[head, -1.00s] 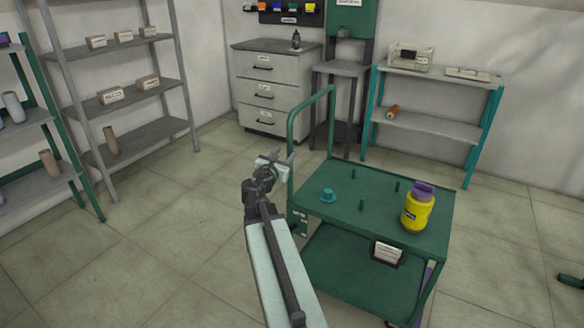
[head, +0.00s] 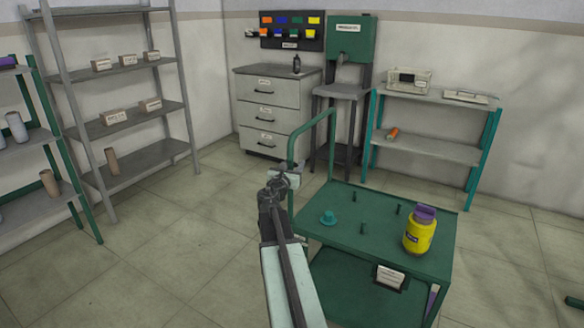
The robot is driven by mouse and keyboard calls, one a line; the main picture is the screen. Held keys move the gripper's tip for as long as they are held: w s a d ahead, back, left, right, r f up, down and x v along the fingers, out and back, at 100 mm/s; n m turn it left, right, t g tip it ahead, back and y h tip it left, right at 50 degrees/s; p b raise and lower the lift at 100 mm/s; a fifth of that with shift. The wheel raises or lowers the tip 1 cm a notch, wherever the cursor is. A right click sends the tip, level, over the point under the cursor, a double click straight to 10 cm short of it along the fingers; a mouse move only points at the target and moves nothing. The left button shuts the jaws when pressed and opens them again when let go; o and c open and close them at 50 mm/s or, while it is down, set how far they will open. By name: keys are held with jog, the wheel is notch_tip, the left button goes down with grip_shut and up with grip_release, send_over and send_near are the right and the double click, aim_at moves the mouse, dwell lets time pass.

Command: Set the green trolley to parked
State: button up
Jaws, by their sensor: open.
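The green trolley (head: 375,252) stands at the lower right of the head view, with a tall green push handle (head: 332,130) at its left end. My gripper (head: 287,168) is open and appears empty, in front of the handle's left post in the picture. I cannot tell its distance from it. My arm hides part of the trolley's left side, and no park control is clearly visible.
A grey shelf (head: 118,80) with boxes and a green-framed rack (head: 40,205) stand at the left. A drawer cabinet (head: 270,115), a green machine (head: 345,45) and a teal-legged shelf (head: 425,145) line the back. Floor left of my arm is clear.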

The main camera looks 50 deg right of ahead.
grip_shut()
dwell(1.2)
